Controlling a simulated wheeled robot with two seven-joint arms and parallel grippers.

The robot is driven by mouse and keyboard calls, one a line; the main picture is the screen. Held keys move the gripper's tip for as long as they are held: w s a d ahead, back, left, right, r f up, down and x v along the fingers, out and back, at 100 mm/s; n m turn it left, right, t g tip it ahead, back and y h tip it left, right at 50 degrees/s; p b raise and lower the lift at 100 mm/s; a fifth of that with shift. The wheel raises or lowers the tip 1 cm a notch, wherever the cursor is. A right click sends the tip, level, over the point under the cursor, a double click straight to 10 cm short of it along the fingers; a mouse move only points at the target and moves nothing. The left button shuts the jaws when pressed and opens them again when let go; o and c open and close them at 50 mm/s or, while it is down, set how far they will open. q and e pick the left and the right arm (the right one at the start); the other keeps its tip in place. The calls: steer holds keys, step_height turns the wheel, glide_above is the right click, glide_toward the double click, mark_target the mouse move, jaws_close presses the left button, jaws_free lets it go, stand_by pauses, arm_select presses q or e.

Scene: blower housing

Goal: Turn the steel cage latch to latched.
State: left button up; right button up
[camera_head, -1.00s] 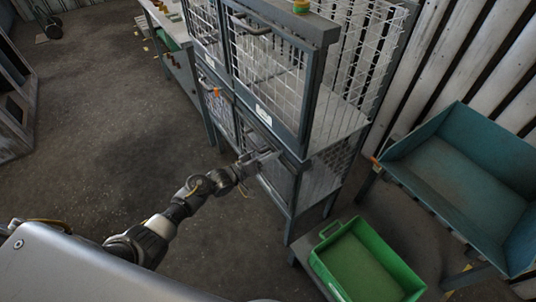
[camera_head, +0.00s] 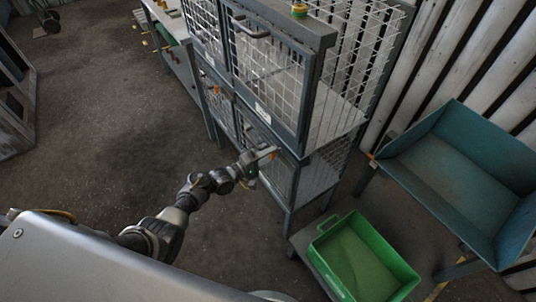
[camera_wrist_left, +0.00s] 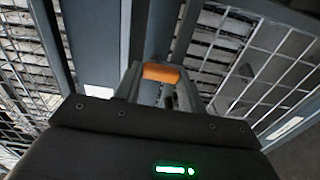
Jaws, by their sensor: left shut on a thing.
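The steel cage (camera_head: 305,110) is a grey frame with wire mesh panels and doors in the middle of the head view. My left gripper (camera_head: 266,154) is at the front of its lower door. It is shut on the orange handle of the cage latch (camera_wrist_left: 161,73), which sits between the two fingers in the wrist view. A small orange bit of that handle shows at the fingertips in the head view (camera_head: 273,156). The fingers and my wrist hide the rest of the latch, so its exact angle is unclear. My right gripper is not in view.
Another orange latch (camera_head: 217,89) sits on the neighbouring door to the left. A green bin (camera_head: 403,273) and a teal tray (camera_head: 440,115) stand to the right of the cage. A workbench (camera_head: 172,55) is behind left. The floor at left is open.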

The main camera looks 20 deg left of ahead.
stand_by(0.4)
arm_select(q)
steer(key=o, duration=1)
steer(key=v, duration=1.1)
